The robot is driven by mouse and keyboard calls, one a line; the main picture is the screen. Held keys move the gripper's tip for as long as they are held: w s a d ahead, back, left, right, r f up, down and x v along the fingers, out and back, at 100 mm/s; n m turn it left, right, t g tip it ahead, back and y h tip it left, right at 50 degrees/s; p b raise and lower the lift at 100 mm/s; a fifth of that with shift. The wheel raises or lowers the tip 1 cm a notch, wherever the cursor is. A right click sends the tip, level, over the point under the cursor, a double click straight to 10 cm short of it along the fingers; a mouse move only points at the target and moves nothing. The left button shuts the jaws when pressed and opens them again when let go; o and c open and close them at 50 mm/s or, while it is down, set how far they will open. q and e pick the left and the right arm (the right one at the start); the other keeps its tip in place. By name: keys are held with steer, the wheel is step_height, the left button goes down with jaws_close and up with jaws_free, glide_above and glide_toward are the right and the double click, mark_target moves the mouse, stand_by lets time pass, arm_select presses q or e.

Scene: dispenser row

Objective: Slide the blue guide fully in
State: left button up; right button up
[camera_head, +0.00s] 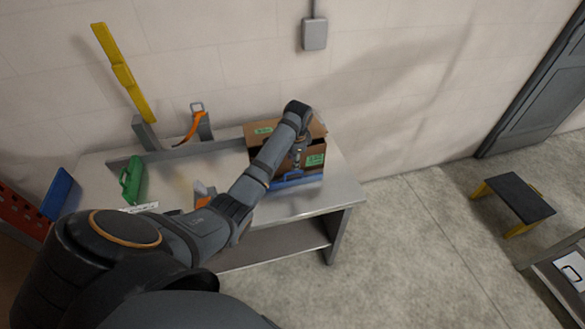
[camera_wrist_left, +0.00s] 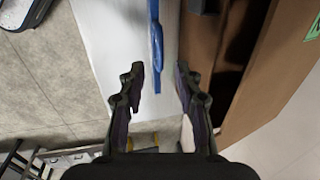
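The blue guide (camera_head: 298,181) is a narrow blue bar along the front of the cardboard box (camera_head: 258,135) on the table. In the left wrist view the guide (camera_wrist_left: 155,35) runs down from the top edge as a strip, and its lower end lies between the lines of my fingers. My left gripper (camera_head: 297,163) reaches down at the box front, over the guide. In the wrist view the gripper (camera_wrist_left: 160,82) is open, with a clear gap between its fingers and nothing gripped. I cannot tell whether a finger touches the guide. My right gripper is not in view.
The metal table (camera_head: 335,190) holds a green tool-like object (camera_head: 131,180) at the left. An orange strap on a stand (camera_head: 190,128) and a yellow bar (camera_head: 123,72) are behind. A dark-topped step stool (camera_head: 513,197) stands on the floor at right.

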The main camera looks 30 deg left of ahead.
mark_target(292, 173)
arm_select(q)
steer(key=f, duration=0.4)
steer(key=a+f, duration=0.1)
steer(key=f, duration=0.1)
steer(key=shift+w+f, duration=0.25)
steer(key=shift+w, duration=0.15)
jaws_close()
